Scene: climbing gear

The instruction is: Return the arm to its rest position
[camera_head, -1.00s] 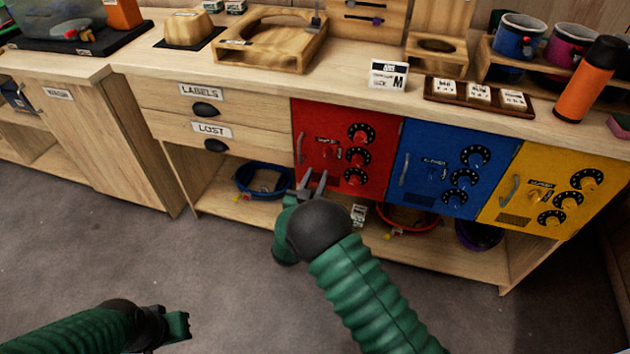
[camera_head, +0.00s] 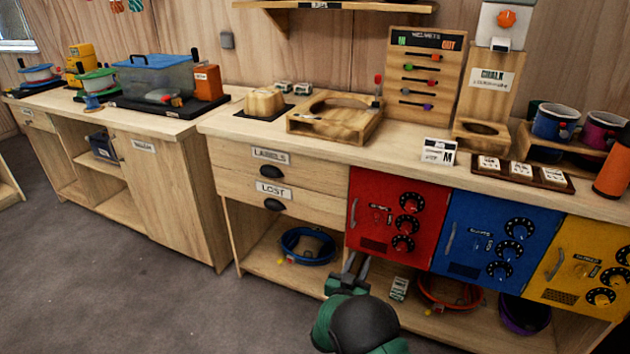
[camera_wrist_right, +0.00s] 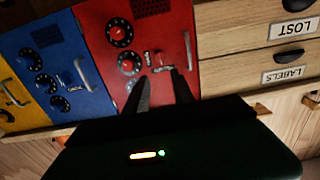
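My right arm comes in from the bottom of the head view, with its green and dark grey wrist low in the picture. My right gripper (camera_head: 358,257) points away from me, below and in front of the red door (camera_head: 391,215). Its two fingers are apart with nothing between them. In the right wrist view, the gripper (camera_wrist_right: 160,76) also shows its fingers spread and empty, in front of the red door (camera_wrist_right: 150,30). I cannot tell the exact gap to the door. My left gripper is outside both current views.
A counter (camera_head: 330,147) runs across above the drawers (camera_head: 275,175), with blue (camera_head: 490,235) and yellow (camera_head: 580,265) doors at right. Below are a blue bin (camera_head: 307,245), a red bin (camera_head: 450,292) and a purple bin (camera_head: 524,314). Floor (camera_head: 120,290) at left is clear.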

